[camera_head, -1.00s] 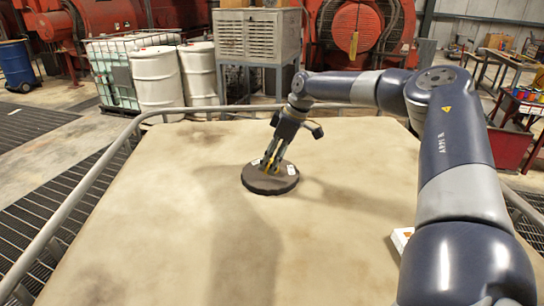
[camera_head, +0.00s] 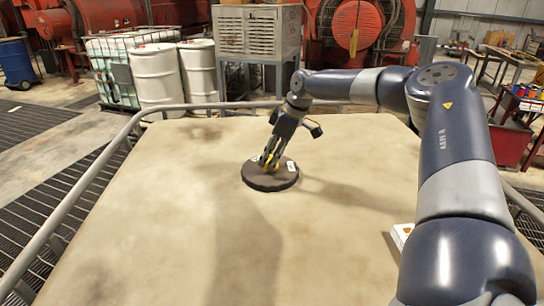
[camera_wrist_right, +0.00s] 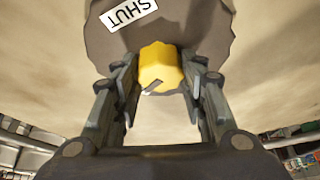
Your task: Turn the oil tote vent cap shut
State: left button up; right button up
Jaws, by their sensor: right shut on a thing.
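A dark round disc (camera_head: 262,180) with white labels lies flat on the tan top (camera_head: 150,215). A yellow cap (camera_head: 269,160) stands at its middle, partly hidden by the fingers. In the right wrist view the yellow cap (camera_wrist_right: 161,66) sits between the fingers, with a small grey mark on its near face. A label reading SHUT (camera_wrist_right: 128,14) is on the disc (camera_wrist_right: 195,22) beside it, upside down in this view. My right gripper (camera_head: 271,163) is shut on the yellow cap, tilted down from above; it also shows in the wrist view (camera_wrist_right: 160,82). My left gripper is not in view.
A grey rail (camera_head: 75,200) runs around the tan top. A small white box (camera_head: 402,236) lies at the right edge, partly behind my arm. White drums (camera_head: 157,78) and a caged tank (camera_head: 113,72) stand beyond the rail. Most of the tan top is clear.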

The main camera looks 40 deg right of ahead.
jog(key=m+h+b, duration=0.1)
jog(key=m, duration=0.1)
jog(key=shift+m+t, duration=0.3)
jog(key=shift+m, duration=0.1)
jog(key=m, duration=0.1)
jog(key=m+h, duration=0.1)
jog(key=m, duration=0.1)
jog(key=shift+a+m+h+b, duration=0.2)
jog(key=shift+m+h+b, duration=0.1)
jog(key=shift+b, duration=0.05)
jog(key=m+h+b, duration=0.1)
jog(key=m+h, duration=0.1)
jog(key=m, duration=0.4)
jog(key=shift+a+b, duration=0.1)
jog(key=shift+b, duration=0.3)
jog(key=m+g, duration=0.1)
jog(key=m, duration=0.2)
jog(key=m+g+h+b, duration=0.1)
jog(key=m, duration=0.1)
jog(key=shift+w+a+m+h, duration=0.1)
jog(key=shift+w+m+h, duration=0.1)
jog(key=shift+m+h, duration=0.15)
jog(key=shift+w+m+g, duration=0.1)
jog(key=shift+m+g, duration=0.9)
jog(key=shift+m, duration=1.35)
jog(key=shift+h, duration=0.25)
jog(key=o, duration=1.1)
jog(key=shift+c, duration=0.2)
